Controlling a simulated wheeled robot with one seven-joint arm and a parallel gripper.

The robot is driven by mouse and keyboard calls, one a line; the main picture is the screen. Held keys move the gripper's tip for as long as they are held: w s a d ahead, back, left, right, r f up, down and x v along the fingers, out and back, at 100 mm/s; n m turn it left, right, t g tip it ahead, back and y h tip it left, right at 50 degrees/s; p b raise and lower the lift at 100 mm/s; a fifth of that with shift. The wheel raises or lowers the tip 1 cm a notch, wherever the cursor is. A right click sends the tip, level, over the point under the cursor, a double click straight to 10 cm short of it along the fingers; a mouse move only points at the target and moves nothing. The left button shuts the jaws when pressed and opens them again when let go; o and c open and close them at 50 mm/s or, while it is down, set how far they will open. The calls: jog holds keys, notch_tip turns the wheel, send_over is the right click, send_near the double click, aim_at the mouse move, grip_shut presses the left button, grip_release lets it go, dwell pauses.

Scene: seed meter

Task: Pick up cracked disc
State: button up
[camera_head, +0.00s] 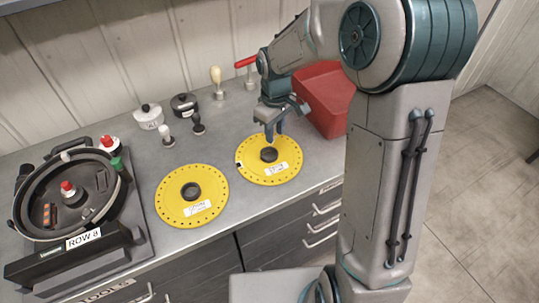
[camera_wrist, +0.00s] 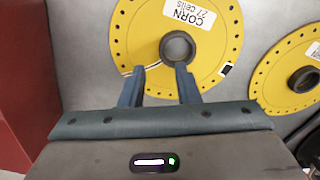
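A yellow disc (camera_head: 252,171) with a black hub ring and a white label lies on the grey bench. In the wrist view this disc (camera_wrist: 138,35) reads "CORN 27 cells"; a dark and white mark sits at its rim, and a thin pale line, perhaps a crack, shows beside my left finger. A second yellow disc (camera_head: 172,189) lies to its left in the head view and also shows in the wrist view (camera_wrist: 272,86). My gripper (camera_head: 274,136) is open and empty over the first disc; its fingertips (camera_wrist: 160,70) show near the hub ring.
A red bin (camera_head: 322,92) stands right of the discs, close to my arm. A round black meter housing (camera_head: 38,228) marked "ROW 8" sits at the left. Several small knobbed items, a lidded white pot (camera_head: 150,118) and a screwdriver-like tool stand along the back.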

aim_at(274, 148)
jog(key=shift+s+f+p, duration=0.1)
jog(key=shift+f+p, duration=0.45)
jog(key=shift+f, duration=2.35)
jog(key=shift+a, duration=0.1)
grip_shut()
